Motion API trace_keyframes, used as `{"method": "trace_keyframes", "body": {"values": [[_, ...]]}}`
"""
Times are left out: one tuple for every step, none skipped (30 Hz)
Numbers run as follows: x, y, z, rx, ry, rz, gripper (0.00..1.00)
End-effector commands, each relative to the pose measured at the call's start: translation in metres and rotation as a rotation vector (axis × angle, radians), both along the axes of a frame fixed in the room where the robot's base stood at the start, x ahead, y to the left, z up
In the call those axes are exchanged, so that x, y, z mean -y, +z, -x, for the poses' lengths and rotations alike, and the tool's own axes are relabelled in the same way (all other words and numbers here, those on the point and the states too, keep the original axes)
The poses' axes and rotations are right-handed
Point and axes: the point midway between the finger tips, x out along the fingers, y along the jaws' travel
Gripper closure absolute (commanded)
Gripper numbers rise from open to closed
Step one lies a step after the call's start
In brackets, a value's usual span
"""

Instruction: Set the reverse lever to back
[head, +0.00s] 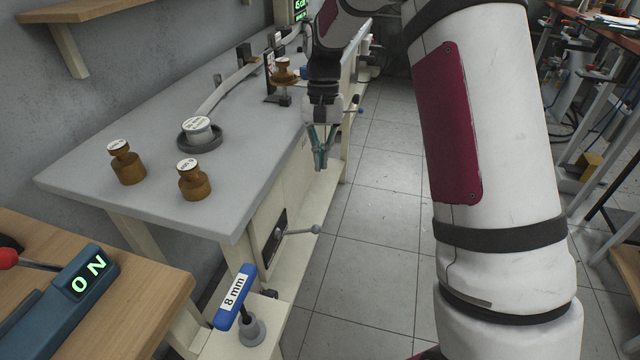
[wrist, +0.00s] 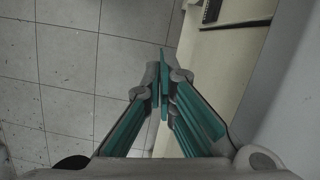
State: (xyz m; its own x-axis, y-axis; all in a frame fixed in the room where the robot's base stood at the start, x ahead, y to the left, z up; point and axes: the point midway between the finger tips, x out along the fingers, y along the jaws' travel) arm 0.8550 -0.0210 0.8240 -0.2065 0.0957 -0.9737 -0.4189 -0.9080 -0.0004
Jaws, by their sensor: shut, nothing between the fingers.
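A grey lever with a ball knob (head: 316,229) sticks out from a black plate (head: 275,240) on the front side of the grey-topped bench; it looks like the reverse lever, but no label on it is readable. In the wrist view a black plate (wrist: 211,11) and a dark rod (wrist: 236,24) show at the top right, beside the cream bench side. My gripper (head: 320,166) points down beside the bench's front edge, beyond the lever and apart from it. Its teal fingers are together and empty, also in the wrist view (wrist: 163,62).
Brass weights (head: 194,181) and a round dark dish (head: 200,137) stand on the bench top (head: 110,210). The tiled floor (head: 385,260) is clear.

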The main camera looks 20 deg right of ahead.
Motion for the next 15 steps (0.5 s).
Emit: {"method": "trace_keyframes", "body": {"values": [[-0.001, -0.008, 0.002, -0.003, 0.000, 0.000, 1.00], [-0.001, -0.012, 0.003, -0.003, 0.000, 0.000, 1.00], [-0.002, -0.019, 0.004, -0.004, 0.000, -0.001, 1.00], [-0.002, -0.024, 0.005, -0.004, 0.000, -0.001, 1.00], [-0.003, -0.030, 0.007, -0.004, 0.000, -0.001, 1.00], [-0.004, -0.038, 0.008, -0.004, 0.001, 0.000, 1.00], [-0.004, -0.044, 0.010, -0.004, 0.000, 0.000, 1.00], [-0.005, -0.050, 0.011, -0.005, 0.000, 0.000, 1.00], [-0.006, -0.058, 0.012, -0.004, 0.000, -0.001, 1.00], [-0.006, -0.064, 0.014, -0.005, 0.000, 0.000, 1.00], [-0.007, -0.070, 0.015, -0.004, 0.000, 0.000, 1.00], [-0.007, -0.077, 0.016, -0.004, 0.000, 0.000, 1.00], [-0.008, -0.082, 0.018, -0.004, 0.000, 0.000, 1.00], [-0.008, -0.088, 0.019, -0.004, 0.000, 0.001, 1.00], [-0.009, -0.095, 0.020, -0.004, 0.000, 0.001, 1.00]]}}
